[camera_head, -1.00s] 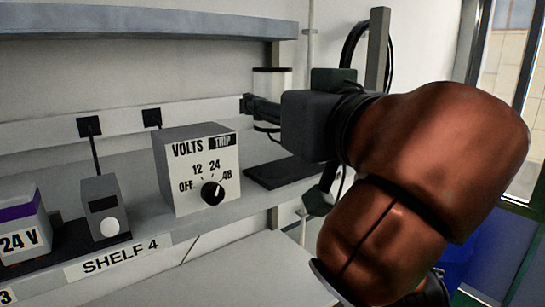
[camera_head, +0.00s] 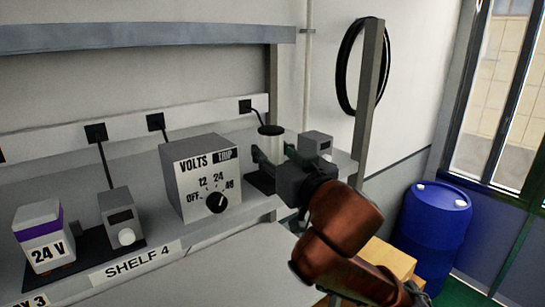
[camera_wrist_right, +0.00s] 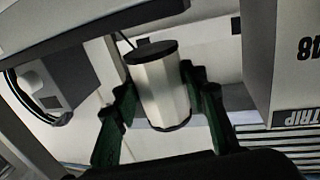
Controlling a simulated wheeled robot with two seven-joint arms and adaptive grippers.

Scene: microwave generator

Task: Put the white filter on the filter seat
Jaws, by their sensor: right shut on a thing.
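The white filter (camera_wrist_right: 160,92) is a pale cylinder with black end caps. In the wrist view it sits between the green fingers of my right gripper (camera_wrist_right: 160,100), which is shut on it. In the head view my right gripper (camera_head: 271,150) is at the right end of the shelf, right of the dial box; the filter's black cap (camera_head: 270,129) shows above the fingers. A dark plate (camera_head: 260,183) lies on the shelf below the gripper and is partly hidden by it. I cannot make out the filter seat clearly. My left gripper is not in view.
The VOLTS dial box (camera_head: 203,178) stands just left of the gripper. A small grey box (camera_head: 316,144) stands right behind it. A small device (camera_head: 121,218) and a 24 V block (camera_head: 43,237) are farther left. A post (camera_head: 369,95) rises at the shelf's right end.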

